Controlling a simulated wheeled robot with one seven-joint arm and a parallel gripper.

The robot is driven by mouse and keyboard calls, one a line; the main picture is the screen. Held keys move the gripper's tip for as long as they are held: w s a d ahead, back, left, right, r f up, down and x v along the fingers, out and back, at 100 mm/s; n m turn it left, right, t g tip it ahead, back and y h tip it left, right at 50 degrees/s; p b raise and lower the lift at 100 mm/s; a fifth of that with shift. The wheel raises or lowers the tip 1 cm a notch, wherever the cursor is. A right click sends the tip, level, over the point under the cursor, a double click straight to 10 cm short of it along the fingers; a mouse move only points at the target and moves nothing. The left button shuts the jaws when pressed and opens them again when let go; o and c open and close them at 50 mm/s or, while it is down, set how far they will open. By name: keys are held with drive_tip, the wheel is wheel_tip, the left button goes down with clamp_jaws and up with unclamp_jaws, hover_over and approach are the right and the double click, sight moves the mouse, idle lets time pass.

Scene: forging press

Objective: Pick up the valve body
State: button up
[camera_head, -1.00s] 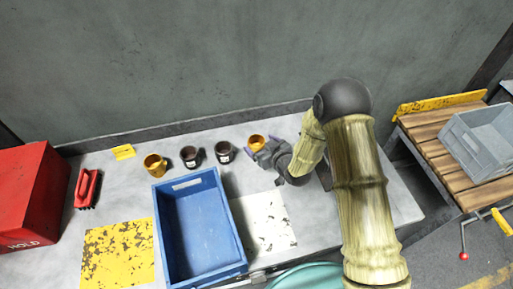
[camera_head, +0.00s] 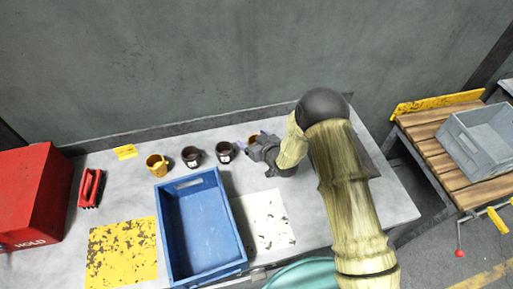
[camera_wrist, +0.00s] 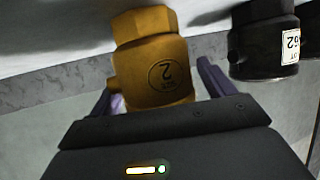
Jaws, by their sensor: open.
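A gold-coloured valve body (camera_wrist: 155,65) with a hexagonal end and an oval mark reading "2" sits between the fingers of my gripper (camera_wrist: 164,88) in the wrist view. The purple fingers are open on both sides of it, with a gap showing at the right finger. In the head view, only a small gold part of it (camera_head: 253,139) shows behind my gripper (camera_head: 258,140), near the back of the grey bench. Most of it is hidden there by the gripper.
Two dark fittings (camera_head: 192,156) (camera_head: 225,152) and another gold fitting (camera_head: 157,165) stand to the left. A blue crate (camera_head: 242,245) stands in front of them. The wall rises behind.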

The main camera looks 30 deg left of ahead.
drive_tip(key=shift+r, duration=0.1)
drive_tip(key=c, duration=1.3)
drive_tip(key=shift+c, duration=0.2)
wheel_tip(320, 180, up, 10)
drive_tip(key=b, duration=0.2)
drive_tip(key=shift+b, duration=0.3)
